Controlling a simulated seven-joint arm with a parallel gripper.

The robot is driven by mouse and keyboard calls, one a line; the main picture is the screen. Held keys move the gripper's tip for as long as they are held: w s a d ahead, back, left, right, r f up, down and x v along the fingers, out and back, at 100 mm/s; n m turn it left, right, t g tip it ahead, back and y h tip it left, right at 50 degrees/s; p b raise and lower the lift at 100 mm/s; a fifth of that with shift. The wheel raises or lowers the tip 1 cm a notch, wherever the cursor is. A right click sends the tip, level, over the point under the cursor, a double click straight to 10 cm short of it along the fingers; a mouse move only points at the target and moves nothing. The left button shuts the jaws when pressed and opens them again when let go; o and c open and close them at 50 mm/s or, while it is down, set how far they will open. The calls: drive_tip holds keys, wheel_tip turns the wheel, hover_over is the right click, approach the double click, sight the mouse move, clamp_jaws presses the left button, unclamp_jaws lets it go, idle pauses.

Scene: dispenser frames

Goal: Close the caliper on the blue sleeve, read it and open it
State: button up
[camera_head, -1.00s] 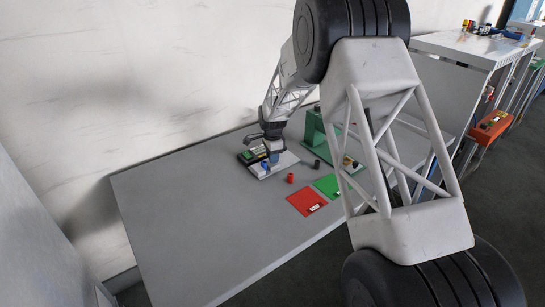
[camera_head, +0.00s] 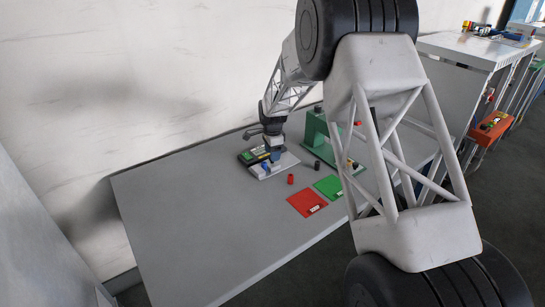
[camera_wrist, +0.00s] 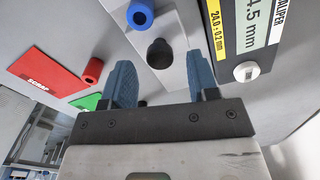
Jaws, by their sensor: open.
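The caliper's light grey base (camera_head: 286,164) stands near the back of the table, and its bare surface shows in the wrist view (camera_wrist: 176,82). The blue sleeve (camera_wrist: 141,13) is on it at the top edge of the wrist view; in the head view it is a small blue spot (camera_head: 265,166). A black round knob (camera_wrist: 160,54) is on the base. My gripper (camera_wrist: 160,66) is open, its two fingers on either side of the knob in the picture; I cannot tell whether they reach down around it. The display (camera_wrist: 238,22) is cut off, showing "4.5 mm".
A red sleeve (camera_head: 291,179) and a dark sleeve (camera_head: 316,165) stand right of the caliper. A red "scrap" mat (camera_wrist: 42,68) and a green mat (camera_head: 328,187) lie nearer the front. A green stand (camera_head: 318,135) rises to the right. The table's left half is clear.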

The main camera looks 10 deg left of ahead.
drive_tip(key=shift+r, duration=2.7)
drive_tip(key=shift+s+d+r, duration=0.25)
drive_tip(key=shift+d+r, duration=0.15)
drive_tip(key=shift+r, duration=0.05)
drive_tip(key=s+d+r+n+t, duration=0.1)
drive_tip(key=s+d+r+n, duration=0.5)
drive_tip(key=s+d+r, duration=1.6)
drive_tip(key=s+d+f+n, duration=0.1)
drive_tip(key=s+d+n, duration=0.1)
drive_tip(key=s, duration=0.9)
drive_tip(key=s+d+n+t, duration=0.1)
drive_tip(key=s+d, duration=0.4)
drive_tip(key=s, duration=0.6)
drive_tip(key=s+d+f+n, duration=0.1)
drive_tip(key=s+d, duration=0.3)
drive_tip(key=s, duration=0.8)
drive_tip(key=shift+f+n+t, duration=0.3)
drive_tip(key=shift+f+n, duration=0.05)
drive_tip(key=shift+n, duration=0.55)
